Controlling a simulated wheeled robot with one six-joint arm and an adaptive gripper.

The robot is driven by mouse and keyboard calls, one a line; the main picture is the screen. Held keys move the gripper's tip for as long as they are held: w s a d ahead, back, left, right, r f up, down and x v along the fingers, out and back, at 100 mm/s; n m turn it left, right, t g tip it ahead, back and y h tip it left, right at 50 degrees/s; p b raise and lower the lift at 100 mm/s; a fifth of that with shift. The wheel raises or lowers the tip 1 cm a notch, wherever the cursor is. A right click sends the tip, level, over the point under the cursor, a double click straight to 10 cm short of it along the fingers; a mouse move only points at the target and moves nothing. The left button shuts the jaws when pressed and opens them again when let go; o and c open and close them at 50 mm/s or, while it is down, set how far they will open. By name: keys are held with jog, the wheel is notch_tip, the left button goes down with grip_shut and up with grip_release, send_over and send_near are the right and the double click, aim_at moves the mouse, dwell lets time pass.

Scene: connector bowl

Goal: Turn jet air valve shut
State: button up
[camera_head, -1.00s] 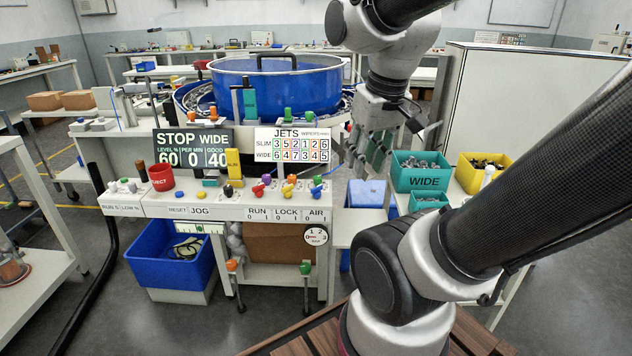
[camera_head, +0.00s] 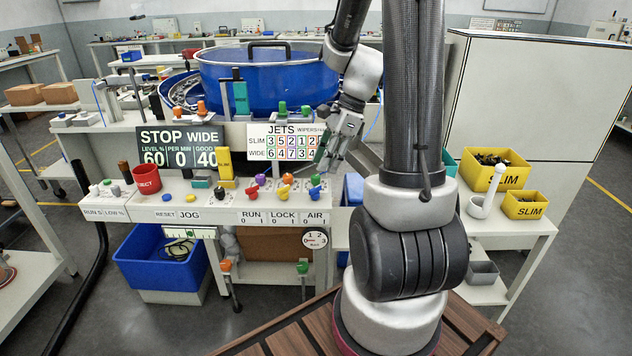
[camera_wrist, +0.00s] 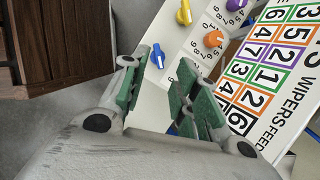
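The AIR label (camera_head: 314,218) marks the right end of the control shelf, with a small blue knob (camera_head: 314,191) and a green knob (camera_head: 316,180) behind it. I take the blue knob for the air valve; its setting is too small to read in the head view. In the wrist view the blue knob (camera_wrist: 157,56) sits on the white panel, just beyond the gap between my fingertips, apart from them. My gripper (camera_head: 326,160) hangs above and slightly right of the AIR knobs. In the wrist view my gripper (camera_wrist: 158,72) is open, its green-padded fingers apart and empty.
Yellow (camera_wrist: 184,12), orange (camera_wrist: 213,39) and purple (camera_wrist: 236,4) knobs sit close by. The JETS board (camera_head: 282,142) stands upright behind. A pressure gauge (camera_head: 315,239) hangs below the shelf. The blue bowl (camera_head: 265,80) is behind; yellow SLIM bins (camera_head: 494,168) are at right.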

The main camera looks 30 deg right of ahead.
aim_at(317, 187)
jog(key=x, duration=0.7)
jog(key=shift+f, duration=0.2)
